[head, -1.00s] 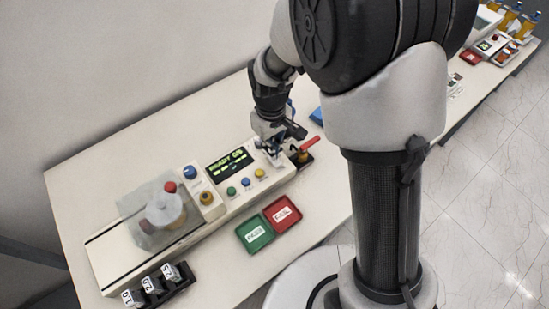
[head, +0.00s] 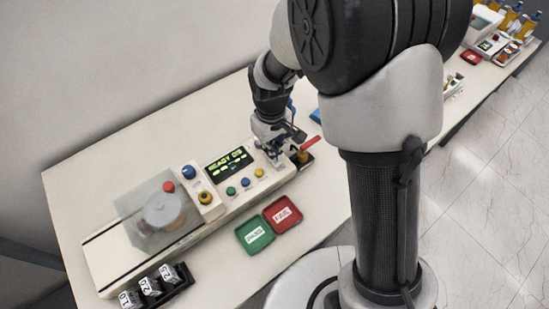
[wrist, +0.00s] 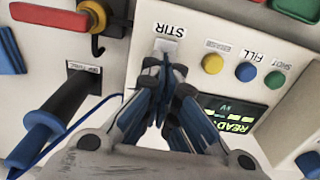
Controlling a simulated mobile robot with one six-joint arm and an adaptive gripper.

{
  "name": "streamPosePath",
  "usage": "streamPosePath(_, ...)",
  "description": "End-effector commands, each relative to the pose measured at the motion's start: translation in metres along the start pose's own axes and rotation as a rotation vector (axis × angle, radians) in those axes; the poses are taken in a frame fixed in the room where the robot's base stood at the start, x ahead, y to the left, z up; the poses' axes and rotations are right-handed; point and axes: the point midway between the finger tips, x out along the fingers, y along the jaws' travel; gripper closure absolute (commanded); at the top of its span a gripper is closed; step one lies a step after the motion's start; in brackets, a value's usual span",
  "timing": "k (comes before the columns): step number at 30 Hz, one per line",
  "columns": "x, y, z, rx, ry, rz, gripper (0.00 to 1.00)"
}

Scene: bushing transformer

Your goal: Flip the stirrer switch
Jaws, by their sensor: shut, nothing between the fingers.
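The STIR label (wrist: 172,30) shows upside down on the cream tester panel (wrist: 220,20) in the wrist view. A small pale plate or switch (wrist: 166,46) sits just below it in the picture, and its lever position is unclear. My gripper (wrist: 165,72) is shut and empty, with its fingertips just below that pale part; I cannot tell whether they touch it. In the head view, my gripper (head: 277,152) is at the right end of the tester (head: 215,195) and hides the stirrer switch.
Yellow, blue and green buttons (wrist: 245,71) and the READY display (wrist: 232,118) lie right of the fingers in the wrist view. A red lever (wrist: 48,16) and black handle (wrist: 50,125) lie left. Green (head: 255,234) and red (head: 282,214) trays stand in front of the tester.

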Motion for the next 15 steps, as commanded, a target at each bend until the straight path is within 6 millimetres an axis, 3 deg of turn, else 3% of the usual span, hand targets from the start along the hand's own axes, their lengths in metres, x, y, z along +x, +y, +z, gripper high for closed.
streamPosePath(8,0.003,0.000,0.001,0.000,-0.002,0.000,1.00)
streamPosePath(15,-0.010,0.000,0.001,0.000,-0.001,0.000,1.00)
